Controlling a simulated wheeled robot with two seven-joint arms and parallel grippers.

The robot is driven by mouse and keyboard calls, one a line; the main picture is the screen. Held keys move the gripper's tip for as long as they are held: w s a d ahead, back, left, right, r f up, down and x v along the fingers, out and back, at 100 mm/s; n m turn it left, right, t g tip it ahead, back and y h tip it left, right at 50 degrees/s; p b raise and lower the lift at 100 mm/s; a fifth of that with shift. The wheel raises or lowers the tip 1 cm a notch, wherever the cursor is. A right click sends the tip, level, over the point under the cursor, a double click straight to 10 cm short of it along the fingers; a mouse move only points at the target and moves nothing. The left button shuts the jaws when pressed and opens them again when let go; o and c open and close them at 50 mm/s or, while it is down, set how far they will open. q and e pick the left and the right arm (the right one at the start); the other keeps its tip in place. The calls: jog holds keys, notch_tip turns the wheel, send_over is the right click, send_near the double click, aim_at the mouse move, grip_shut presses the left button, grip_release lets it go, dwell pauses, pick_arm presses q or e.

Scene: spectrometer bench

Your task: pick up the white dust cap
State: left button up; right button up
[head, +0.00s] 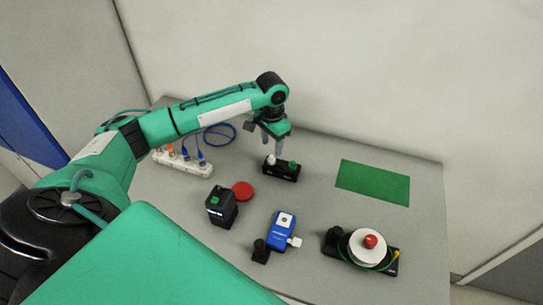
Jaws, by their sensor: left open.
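A small white cap-like piece (271,159) stands on the left end of a black block (283,171), with a green piece (293,165) beside it. Another small white piece (295,242) sits at the right side of the blue device (280,231). Both are small, and I cannot tell for certain which is the dust cap. My left gripper (272,147) points down, open and empty, just above and behind the black block. Its fingers appear apart from the white piece there. My right gripper is out of view.
A white power strip (183,163) with blue cables lies at the left. A black box (221,207), a red disc (242,191) and a small black piece (261,251) stand nearer. A white reel with a red knob (370,241) sits at front right. The green mat (373,182) is bare.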

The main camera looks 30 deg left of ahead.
aim_at(271, 156)
pick_arm(q)
jog(key=shift+f, duration=0.55)
notch_tip(271, 156, down, 4)
jog(key=shift+s+f+p, duration=0.1)
jog(key=shift+s+p, duration=0.05)
jog(key=shift+p, duration=1.1)
jog(key=shift+f, duration=0.35)
jog(key=c, duration=1)
